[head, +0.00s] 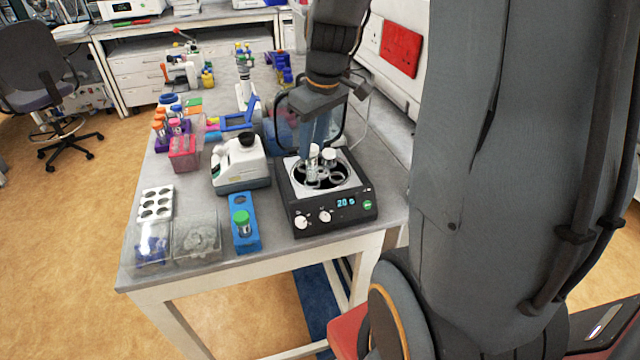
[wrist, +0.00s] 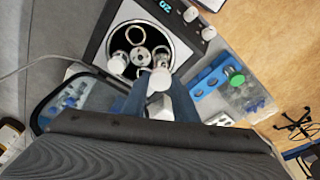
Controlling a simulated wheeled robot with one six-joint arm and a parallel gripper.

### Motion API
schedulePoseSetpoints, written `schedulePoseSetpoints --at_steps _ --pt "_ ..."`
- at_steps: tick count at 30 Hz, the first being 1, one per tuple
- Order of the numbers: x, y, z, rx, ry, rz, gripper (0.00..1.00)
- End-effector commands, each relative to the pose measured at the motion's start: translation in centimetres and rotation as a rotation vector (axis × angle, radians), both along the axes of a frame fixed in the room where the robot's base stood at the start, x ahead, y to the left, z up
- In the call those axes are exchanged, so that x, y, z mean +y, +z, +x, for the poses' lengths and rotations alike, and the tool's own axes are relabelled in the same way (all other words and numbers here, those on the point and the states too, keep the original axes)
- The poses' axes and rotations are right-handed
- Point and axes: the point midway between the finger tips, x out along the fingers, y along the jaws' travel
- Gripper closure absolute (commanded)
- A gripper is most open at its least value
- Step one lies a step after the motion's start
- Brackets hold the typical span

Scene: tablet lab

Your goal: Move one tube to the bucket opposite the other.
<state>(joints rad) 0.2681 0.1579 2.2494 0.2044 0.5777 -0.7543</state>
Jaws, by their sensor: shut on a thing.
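The centrifuge (head: 350,212) stands open, its display lit, with ring-shaped buckets around a hub in its bowl; the bowl also shows in the wrist view (wrist: 140,50). One white-capped tube (head: 329,157) stands upright in a bucket on the right; in the wrist view its cap (wrist: 117,63) is at the bowl's left. My gripper (head: 314,143) points down over the bowl, shut on the other white-capped tube (wrist: 160,78) at its cap. That tube's clear lower part is over the bowl's left side in the head view. I cannot tell whether its lower end is inside a bucket.
A white benchtop device (head: 240,165) stands close left of the centrifuge. A blue rack (head: 245,240) with a green-capped tube (head: 241,222) is at the front left. Clear bins (head: 198,243) and a white rack (head: 156,204) lie farther left. A wall is behind right.

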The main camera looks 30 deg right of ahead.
Motion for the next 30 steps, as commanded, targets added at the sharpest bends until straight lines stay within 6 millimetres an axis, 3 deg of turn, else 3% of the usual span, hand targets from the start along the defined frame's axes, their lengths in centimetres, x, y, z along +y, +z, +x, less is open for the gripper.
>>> schedulePoseSetpoints --at_steps 30 --pt "0.0 -1.6 0.0 -0.001 0.000 -0.001 0.88"
